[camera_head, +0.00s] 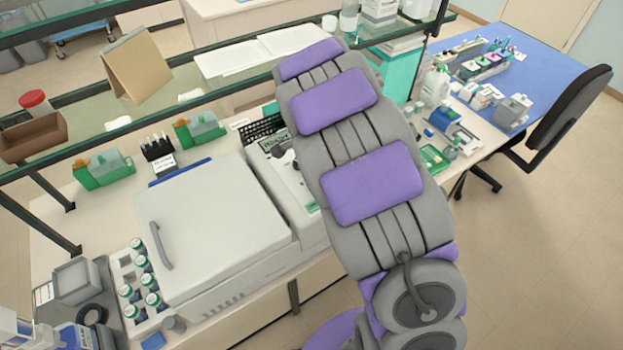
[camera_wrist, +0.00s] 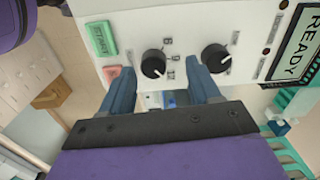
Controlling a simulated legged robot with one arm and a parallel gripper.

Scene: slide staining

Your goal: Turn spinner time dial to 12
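The spinner (camera_head: 215,225) is a white machine with a closed lid on the bench in the head view. Its control panel (camera_head: 280,172) is partly hidden by my arm. In the wrist view the panel (camera_wrist: 185,25) carries two black round dials, a left dial (camera_wrist: 153,64) and a right dial (camera_wrist: 215,58). Their small markings are too blurred to read surely, and I cannot tell which is the time dial. My gripper (camera_wrist: 161,78) is open and empty at the panel's lower edge. Its right finger is close to the right dial; contact is unclear. The head view hides the gripper.
A display (camera_wrist: 296,45) reads READY, right of the dials. A green button (camera_wrist: 101,38) and a pink button (camera_wrist: 113,73) sit at the panel's left. A bottle rack (camera_head: 128,290) stands left of the spinner. A glass shelf (camera_head: 190,75) runs above the bench.

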